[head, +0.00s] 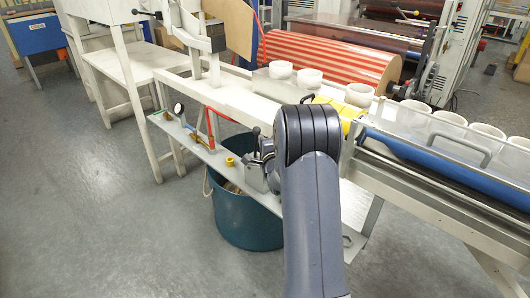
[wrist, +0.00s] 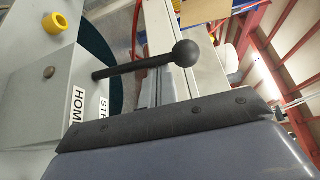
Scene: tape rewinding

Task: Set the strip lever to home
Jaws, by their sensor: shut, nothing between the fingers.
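The strip lever (wrist: 140,67) is a dark rod with a black ball knob (wrist: 186,53). In the wrist view it sticks out to the right from a pale grey box (wrist: 45,85). White labels on the box read HOME (wrist: 77,104) and, partly cut off, "STR" (wrist: 103,107). The box also shows in the head view (head: 253,177), left of my arm. My gripper (wrist: 165,125), dark-edged and blue-grey, is shut and empty. It fills the lower wrist view, apart from the knob in the picture, and covers part of the labels.
A grey shelf (head: 190,138) carries the box, a yellow ring (head: 229,161) and a gauge (head: 178,109). A teal bin (head: 245,218) stands below. White rolls (head: 449,126) and a blue roller (head: 430,150) lie to the right. The floor at left is clear.

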